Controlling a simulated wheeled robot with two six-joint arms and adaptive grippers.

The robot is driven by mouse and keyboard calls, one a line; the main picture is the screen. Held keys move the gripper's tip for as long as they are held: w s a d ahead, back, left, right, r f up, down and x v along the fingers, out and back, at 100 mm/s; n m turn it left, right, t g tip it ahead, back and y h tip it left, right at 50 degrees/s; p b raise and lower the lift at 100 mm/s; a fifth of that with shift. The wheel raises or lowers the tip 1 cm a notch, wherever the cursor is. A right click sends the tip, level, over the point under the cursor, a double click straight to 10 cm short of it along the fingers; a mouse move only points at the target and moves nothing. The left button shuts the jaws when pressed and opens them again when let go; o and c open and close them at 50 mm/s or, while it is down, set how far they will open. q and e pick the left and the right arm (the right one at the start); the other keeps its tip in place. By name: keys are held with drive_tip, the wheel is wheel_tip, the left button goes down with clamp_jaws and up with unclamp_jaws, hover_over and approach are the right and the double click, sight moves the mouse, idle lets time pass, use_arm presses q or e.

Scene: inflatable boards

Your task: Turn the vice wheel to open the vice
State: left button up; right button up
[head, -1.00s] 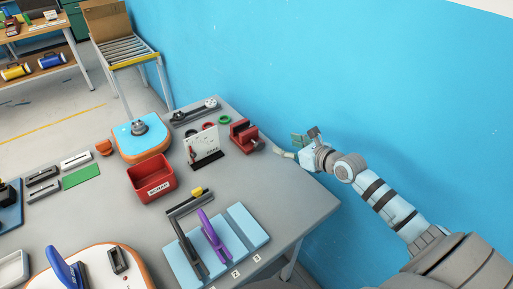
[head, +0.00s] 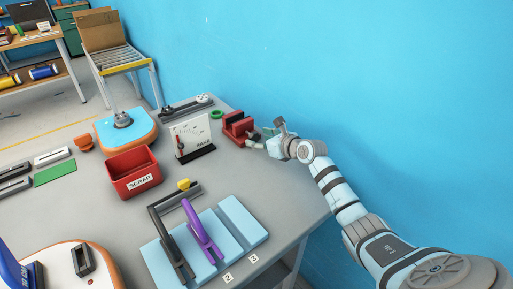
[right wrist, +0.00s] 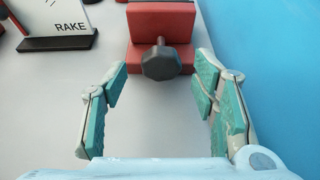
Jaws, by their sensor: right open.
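A red vice (head: 238,128) stands on the grey table near its back right edge, by the blue wall. In the right wrist view the red vice (right wrist: 162,22) is at the top middle, with its dark grey wheel (right wrist: 161,63) facing me on a short screw. My right gripper (head: 262,138) is close to the vice in the head view. In the right wrist view my right gripper (right wrist: 160,88) is open, with teal-padded fingers spread left and right of the wheel, not touching it. Whether the vice jaws are apart is not clear. My left gripper is not in view.
A white RAKE board (head: 190,138) on a dark base stands left of the vice. A red SCRAP bin (head: 133,172), light blue blocks (head: 243,220) and a purple-handled tool (head: 203,235) lie nearer. The blue wall closes off the right side.

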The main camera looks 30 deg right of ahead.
sight(254, 137)
drive_tip(key=shift+b+x, duration=0.35)
drive_tip(key=shift+x, duration=0.85)
drive_tip(key=shift+r, duration=0.1)
drive_tip(key=c, duration=1.2)
drive_tip(key=shift+o, duration=0.2)
drive_tip(key=shift+r+p, duration=0.15)
drive_tip(key=shift+p, duration=0.6)
drive_tip(key=n+h+p, duration=0.1)
drive_tip(key=n+p, duration=0.1)
drive_tip(key=p, duration=0.3)
drive_tip(key=shift+a+r+h+p, duration=0.1)
drive_tip(key=shift+a+h+p, duration=0.05)
drive_tip(key=shift+h+p, duration=0.15)
drive_tip(key=shift+n+t+h+p, duration=0.4)
drive_tip(key=shift+n+h+p, duration=0.1)
drive_tip(key=shift+n+p, duration=0.45)
drive_tip(key=shift+f+n+p, duration=0.25)
drive_tip(key=shift+n+p, duration=0.1)
drive_tip(key=shift+p, duration=0.05)
drive_tip(key=shift+h, duration=0.4)
